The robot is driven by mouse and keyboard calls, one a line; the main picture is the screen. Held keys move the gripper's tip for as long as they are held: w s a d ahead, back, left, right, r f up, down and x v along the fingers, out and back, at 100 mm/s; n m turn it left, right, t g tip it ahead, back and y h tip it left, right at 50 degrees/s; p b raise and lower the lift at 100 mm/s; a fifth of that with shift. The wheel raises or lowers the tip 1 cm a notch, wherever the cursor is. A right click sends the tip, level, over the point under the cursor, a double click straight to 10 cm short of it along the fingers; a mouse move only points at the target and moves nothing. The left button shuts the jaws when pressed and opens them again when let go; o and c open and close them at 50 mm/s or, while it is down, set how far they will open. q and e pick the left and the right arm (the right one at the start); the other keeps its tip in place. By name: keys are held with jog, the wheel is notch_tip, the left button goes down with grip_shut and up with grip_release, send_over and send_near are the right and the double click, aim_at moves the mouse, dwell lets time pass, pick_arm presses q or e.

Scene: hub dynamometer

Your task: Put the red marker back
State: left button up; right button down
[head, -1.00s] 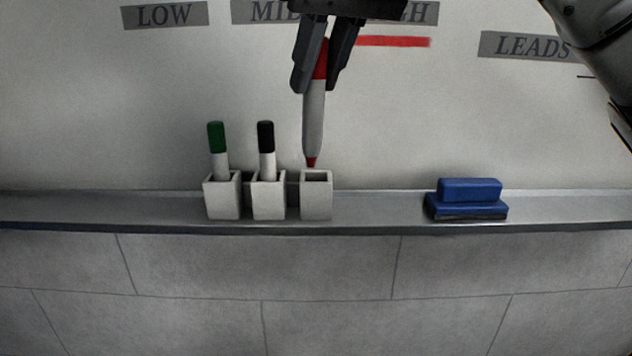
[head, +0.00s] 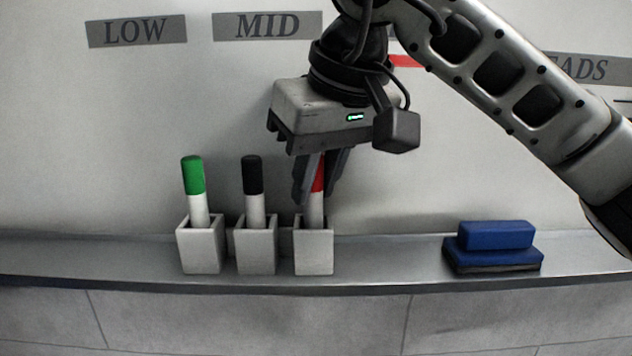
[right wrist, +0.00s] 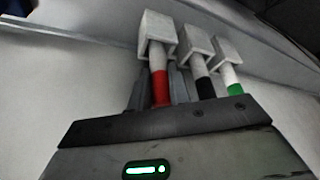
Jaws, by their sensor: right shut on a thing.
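The red marker (head: 316,208) stands upright with its lower end inside the rightmost white holder cup (head: 314,252) on the tray ledge. My right gripper (head: 316,190) is above that cup, its fingers pointing down and shut on the marker's red upper part. In the right wrist view the red marker (right wrist: 160,88) runs from between the fingers into its cup (right wrist: 157,36). The cup's front wall hides the marker's tip, so I cannot tell how deep it sits. My left gripper is not in view.
A green-capped marker (head: 194,185) and a black-capped marker (head: 253,185) stand in the two cups to the left, close by. A blue eraser (head: 495,240) lies on the metal ledge (head: 390,255) to the right, with free ledge between.

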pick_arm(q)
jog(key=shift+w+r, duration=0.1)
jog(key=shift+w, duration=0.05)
pick_arm(e)
jog(key=shift+f, duration=0.1)
jog(key=shift+f, duration=0.15)
jog(key=c, duration=1.3)
grip_release()
jog(key=shift+r, duration=0.2)
pick_arm(q)
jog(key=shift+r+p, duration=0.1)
jog(key=shift+p, duration=0.55)
pick_arm(e)
jog(key=v, duration=1.2)
